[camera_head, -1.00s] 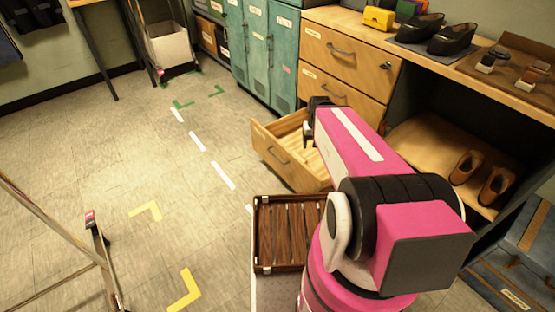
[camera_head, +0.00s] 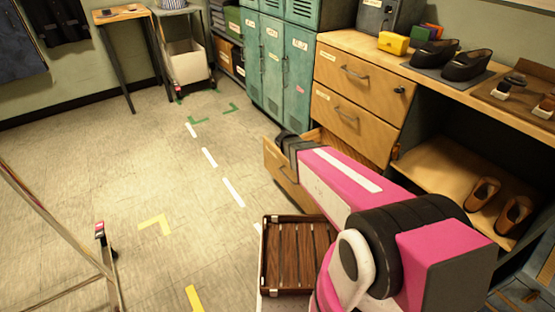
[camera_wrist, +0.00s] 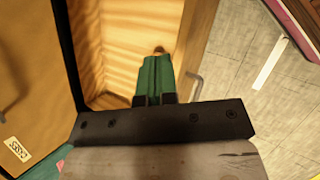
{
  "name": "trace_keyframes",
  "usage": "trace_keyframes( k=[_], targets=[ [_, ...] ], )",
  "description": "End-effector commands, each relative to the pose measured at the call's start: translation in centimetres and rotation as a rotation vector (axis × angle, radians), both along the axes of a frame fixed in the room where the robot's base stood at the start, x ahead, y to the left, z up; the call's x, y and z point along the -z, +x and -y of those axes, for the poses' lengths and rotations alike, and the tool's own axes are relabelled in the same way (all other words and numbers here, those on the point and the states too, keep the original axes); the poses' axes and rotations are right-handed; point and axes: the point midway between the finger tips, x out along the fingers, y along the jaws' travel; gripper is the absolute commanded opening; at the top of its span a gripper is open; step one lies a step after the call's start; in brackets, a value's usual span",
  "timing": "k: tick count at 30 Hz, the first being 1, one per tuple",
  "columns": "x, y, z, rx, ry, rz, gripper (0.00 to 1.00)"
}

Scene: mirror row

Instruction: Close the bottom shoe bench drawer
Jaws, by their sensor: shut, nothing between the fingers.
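The bottom shoe bench drawer (camera_head: 282,170) is a light wooden drawer. It stands pulled out from the bench, below two shut drawers. My gripper (camera_head: 282,136) is at the drawer's front end, and my pink arm hides much of its inside. In the wrist view, my gripper (camera_wrist: 157,56) has dark green fingers, shut and empty. They overlap the drawer's inside close to its front panel (camera_wrist: 198,38). The drawer handle (camera_wrist: 193,92) is on the panel's outer side. I cannot tell whether the fingertips touch the panel.
A slatted brown tray (camera_head: 298,258) is in front of the drawer. Shoes stand on the open shelf (camera_head: 438,172) at the right and on the bench top (camera_head: 430,73). Green lockers (camera_head: 277,62) stand behind. The floor (camera_head: 110,175) at the left is mostly clear.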

Motion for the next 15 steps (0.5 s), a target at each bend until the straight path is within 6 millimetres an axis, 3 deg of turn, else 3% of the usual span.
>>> trace_keyframes(
  k=[1, 3, 8, 15],
  targets=[
    [1.3, 1.6, -1.4, -0.071, -0.059, -0.029, 0.0],
    [2.4, 2.9, -2.9, -0.165, -0.141, -0.07, 0.0],
    [4.7, 5.6, -6.8, -0.368, -0.339, -0.158, 0.0],
    [8.2, 9.0, -14.4, -0.641, -0.655, -0.281, 0.0]
  ],
)
